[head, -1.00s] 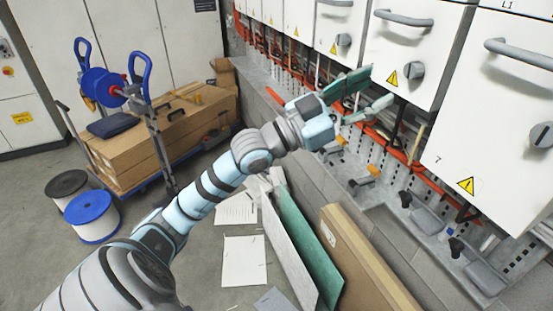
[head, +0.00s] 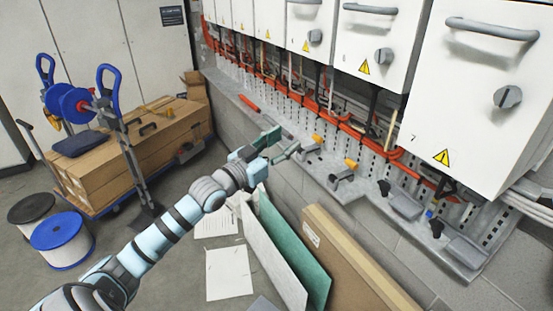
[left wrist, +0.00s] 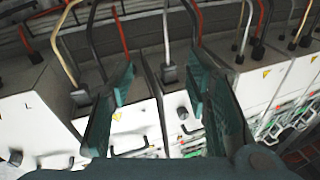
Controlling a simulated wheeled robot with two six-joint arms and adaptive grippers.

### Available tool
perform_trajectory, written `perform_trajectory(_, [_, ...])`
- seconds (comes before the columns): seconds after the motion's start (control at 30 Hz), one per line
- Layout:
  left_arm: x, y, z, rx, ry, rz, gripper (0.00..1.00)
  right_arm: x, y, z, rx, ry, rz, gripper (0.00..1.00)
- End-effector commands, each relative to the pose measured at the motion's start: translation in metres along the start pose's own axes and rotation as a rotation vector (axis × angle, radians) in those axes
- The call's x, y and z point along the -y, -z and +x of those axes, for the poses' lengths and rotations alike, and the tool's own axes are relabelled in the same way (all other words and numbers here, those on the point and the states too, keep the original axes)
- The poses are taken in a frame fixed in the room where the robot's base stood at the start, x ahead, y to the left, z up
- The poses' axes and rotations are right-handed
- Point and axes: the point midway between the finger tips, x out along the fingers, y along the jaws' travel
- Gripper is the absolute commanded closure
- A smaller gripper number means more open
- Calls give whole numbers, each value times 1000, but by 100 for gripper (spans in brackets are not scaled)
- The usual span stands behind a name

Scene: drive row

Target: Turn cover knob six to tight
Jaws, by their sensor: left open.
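White cover boxes hang in a row, each with a handle and a grey round knob. The nearest box (head: 470,110) is marked 7, with its knob (head: 507,97) at the right. The box (head: 365,30) to its left carries a small, faint number that I take for 6; its knob (head: 383,56) is in clear view. I cannot read the knob's setting. My left gripper (head: 276,146) is open and empty, below and left of these boxes, apart from all knobs. In the left wrist view its green fingers (left wrist: 160,82) are spread, with boxes beyond. My right gripper is not in view.
A grey ledge (head: 400,222) with several orange and black small knobs runs under the boxes. Red cables (head: 352,122) hang behind it. Boards (head: 345,255) lean against the low wall.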

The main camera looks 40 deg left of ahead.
Motion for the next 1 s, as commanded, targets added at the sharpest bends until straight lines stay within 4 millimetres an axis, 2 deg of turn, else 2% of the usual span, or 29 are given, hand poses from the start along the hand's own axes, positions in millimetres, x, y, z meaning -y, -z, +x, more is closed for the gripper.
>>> perform_trajectory(0.1, [8, -29, -2, 50, 33, -10, 56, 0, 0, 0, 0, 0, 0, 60])
perform_trajectory(0.3, [14, -56, -6, 98, 62, -15, 56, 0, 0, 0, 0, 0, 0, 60])
perform_trajectory(0.87, [14, -59, -6, 103, 65, -11, 56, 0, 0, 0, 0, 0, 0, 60])
perform_trajectory(0.97, [28, -74, -9, 139, 96, 31, 56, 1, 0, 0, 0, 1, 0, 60])
perform_trajectory(1.0, [39, -90, -12, 174, 123, 53, 56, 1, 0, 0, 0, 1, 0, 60])
